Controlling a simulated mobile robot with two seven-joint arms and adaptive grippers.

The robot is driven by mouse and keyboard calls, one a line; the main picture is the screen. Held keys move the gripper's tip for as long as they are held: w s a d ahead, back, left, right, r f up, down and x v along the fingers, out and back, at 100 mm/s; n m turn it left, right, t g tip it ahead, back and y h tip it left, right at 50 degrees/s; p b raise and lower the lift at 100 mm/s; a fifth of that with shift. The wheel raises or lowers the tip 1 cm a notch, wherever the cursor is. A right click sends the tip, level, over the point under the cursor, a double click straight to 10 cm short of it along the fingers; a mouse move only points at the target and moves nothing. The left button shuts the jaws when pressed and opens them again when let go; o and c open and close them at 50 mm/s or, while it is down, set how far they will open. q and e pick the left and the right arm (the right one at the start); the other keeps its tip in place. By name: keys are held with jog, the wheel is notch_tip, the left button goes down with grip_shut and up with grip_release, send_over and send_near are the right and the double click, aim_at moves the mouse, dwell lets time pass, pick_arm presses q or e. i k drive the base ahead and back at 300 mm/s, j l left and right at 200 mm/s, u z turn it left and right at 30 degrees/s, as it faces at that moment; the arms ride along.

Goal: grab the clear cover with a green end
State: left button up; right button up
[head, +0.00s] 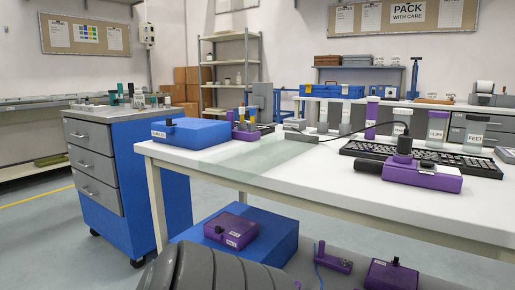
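A clear, faintly green flat sheet (248,152) lies on the white table (300,165) in the head view, left of the keyboard. It looks like the clear cover. Neither of my grippers shows in the head view.
A blue box (190,134) stands left of the sheet, and a black keyboard (420,157) lies to the right. A purple device (423,176) sits near the table's front edge. Several upright containers stand behind.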

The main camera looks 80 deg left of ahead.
aim_at(241, 163)
jog(key=u, duration=0.4)
jog(key=i+u, duration=0.1)
jog(key=u, duration=0.35)
jog(key=j+u, duration=0.1)
jog(key=u, duration=0.3)
jog(key=i+u, duration=0.1)
jog(key=u, duration=0.75)
jog(key=i+l+u, duration=0.1)
jog(key=u, duration=0.35)
jog(key=z, duration=0.75)
jog(key=j+z, duration=0.25)
jog(key=z, duration=0.2)
jog(key=k+j+z, duration=0.1)
jog(key=j+z, duration=0.15)
jog(key=z, duration=0.2)
jog(key=k+j+z, duration=0.1)
jog(key=z, duration=0.4)
jog(key=k+j+z, duration=0.55)
jog(key=k+j, duration=0.25)
